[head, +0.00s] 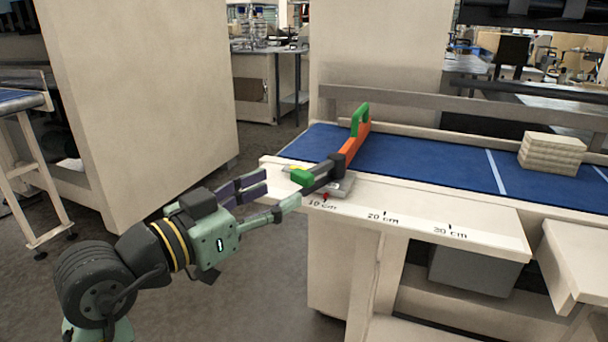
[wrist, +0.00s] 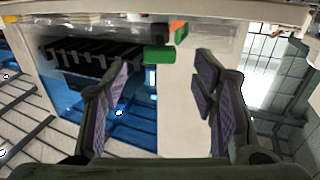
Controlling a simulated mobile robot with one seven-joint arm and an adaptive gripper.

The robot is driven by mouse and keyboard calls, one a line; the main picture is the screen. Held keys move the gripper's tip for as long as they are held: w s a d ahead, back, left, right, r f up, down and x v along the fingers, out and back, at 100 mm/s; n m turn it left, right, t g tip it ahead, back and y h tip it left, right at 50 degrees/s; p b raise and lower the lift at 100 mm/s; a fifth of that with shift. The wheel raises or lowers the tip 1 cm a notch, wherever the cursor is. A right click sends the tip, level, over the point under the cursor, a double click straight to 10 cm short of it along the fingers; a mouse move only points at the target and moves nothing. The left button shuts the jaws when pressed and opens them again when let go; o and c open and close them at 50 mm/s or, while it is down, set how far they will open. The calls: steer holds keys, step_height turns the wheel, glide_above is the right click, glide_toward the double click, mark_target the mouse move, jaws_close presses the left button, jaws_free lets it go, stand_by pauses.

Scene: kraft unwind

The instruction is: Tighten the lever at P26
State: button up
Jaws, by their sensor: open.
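The lever (head: 322,169) is a dark bar with a green end (head: 301,177) at the near left corner of the conveyor side rail. It joins a black block below an orange guide bar with a green upright handle (head: 361,117). My gripper (head: 278,190) is open and empty, its fingers pointing at the lever's green end. In the wrist view the green end (wrist: 160,54) appears between and just beyond the fingertips of my gripper (wrist: 163,75). I cannot tell whether either finger touches it. No P26 label is legible.
The pale rail (head: 430,222) carries a scale with 10, 20 and 30 cm marks, and a red pointer (head: 325,196) is near 10 cm. The blue belt (head: 430,160) holds a stack of tan blocks (head: 551,153). A large beige cabinet (head: 140,100) stands behind my arm.

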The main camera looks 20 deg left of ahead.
mark_target(298, 180)
steer(key=p+x, duration=0.2)
steer(key=x, duration=0.5)
steer(key=shift+w, duration=0.1)
steer(key=shift+c, duration=0.4)
jaws_close()
stand_by(0.3)
